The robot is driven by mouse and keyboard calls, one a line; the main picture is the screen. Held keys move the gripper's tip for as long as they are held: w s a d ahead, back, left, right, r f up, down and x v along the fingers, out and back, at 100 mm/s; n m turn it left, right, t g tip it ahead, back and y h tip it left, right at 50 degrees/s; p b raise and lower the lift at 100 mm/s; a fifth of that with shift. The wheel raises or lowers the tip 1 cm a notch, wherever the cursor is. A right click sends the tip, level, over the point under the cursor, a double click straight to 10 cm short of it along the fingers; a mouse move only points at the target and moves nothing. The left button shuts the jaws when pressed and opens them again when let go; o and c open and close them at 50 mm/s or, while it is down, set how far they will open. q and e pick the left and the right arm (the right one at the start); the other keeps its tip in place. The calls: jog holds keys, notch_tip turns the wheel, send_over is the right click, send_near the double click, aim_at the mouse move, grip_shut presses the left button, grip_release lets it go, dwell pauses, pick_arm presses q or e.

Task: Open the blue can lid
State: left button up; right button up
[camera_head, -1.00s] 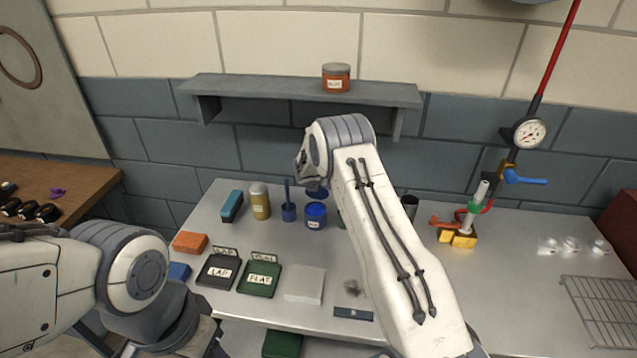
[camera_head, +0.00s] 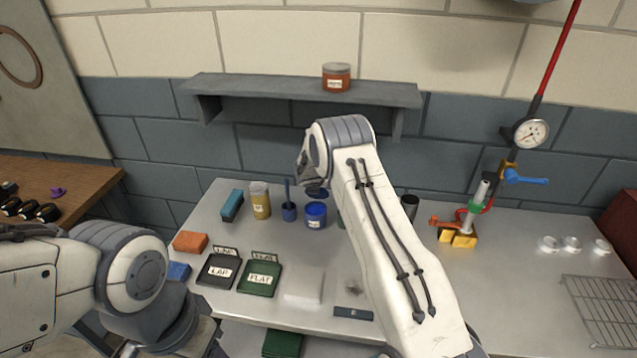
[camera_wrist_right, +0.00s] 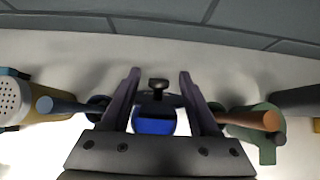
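The blue can (camera_head: 316,216) stands on the grey bench in the middle of the head view. A dark blue lid-like disc (camera_head: 317,193) shows just above and behind its rim, partly hidden by my right arm. In the right wrist view, the blue of the can (camera_wrist_right: 153,123) shows between the fingers, with a black knob (camera_wrist_right: 157,85) on a dark disc beyond it. My right gripper (camera_wrist_right: 159,74) is open, with its fingers on either side of the knob and gaps at both sides. I cannot tell how the disc is supported. My left gripper is not in view.
A dark blue holder (camera_head: 289,212) with a handle and a yellow jar (camera_head: 260,201) stand left of the can. A green thing (camera_wrist_right: 257,125) with a brown handle is close on the right. Black (camera_head: 219,269) and green (camera_head: 260,277) trays lie in front.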

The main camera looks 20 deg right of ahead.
jog(key=shift+w+r, duration=0.1)
jog(key=shift+r, duration=0.1)
jog(key=shift+a+r, duration=0.1)
jog(key=shift+r, duration=0.1)
jog(key=b+v, duration=0.3)
jog(key=v, duration=0.7)
jog(key=shift+s, duration=0.3)
